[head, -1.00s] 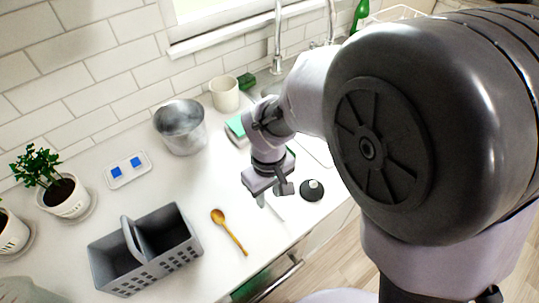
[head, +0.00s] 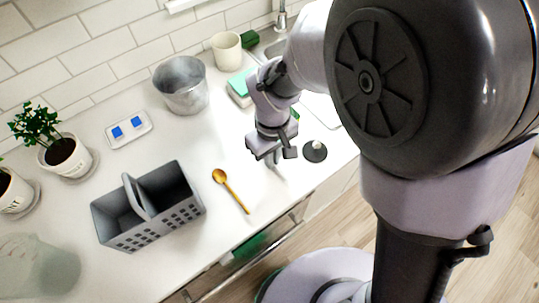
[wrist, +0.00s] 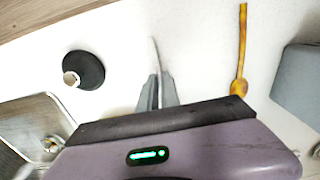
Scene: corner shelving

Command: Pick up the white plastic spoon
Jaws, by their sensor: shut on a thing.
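My gripper (wrist: 157,92) is shut on the white plastic spoon (wrist: 155,54), a thin pale strip between and beyond the fingertips in the wrist view. The rest of the spoon is hidden, and it blends with the white counter. In the head view my gripper (head: 276,163) points down at the counter near its front edge. The spoon is hard to make out there. I cannot tell whether it is clear of the counter.
A wooden spoon (head: 231,191) lies left of my gripper, and a grey caddy (head: 130,232) stands beyond it. A black round object with a light knob (head: 315,152) sits close on the right. A metal bucket (head: 181,88), white mug (head: 227,50) and sponge (head: 240,88) stand behind.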

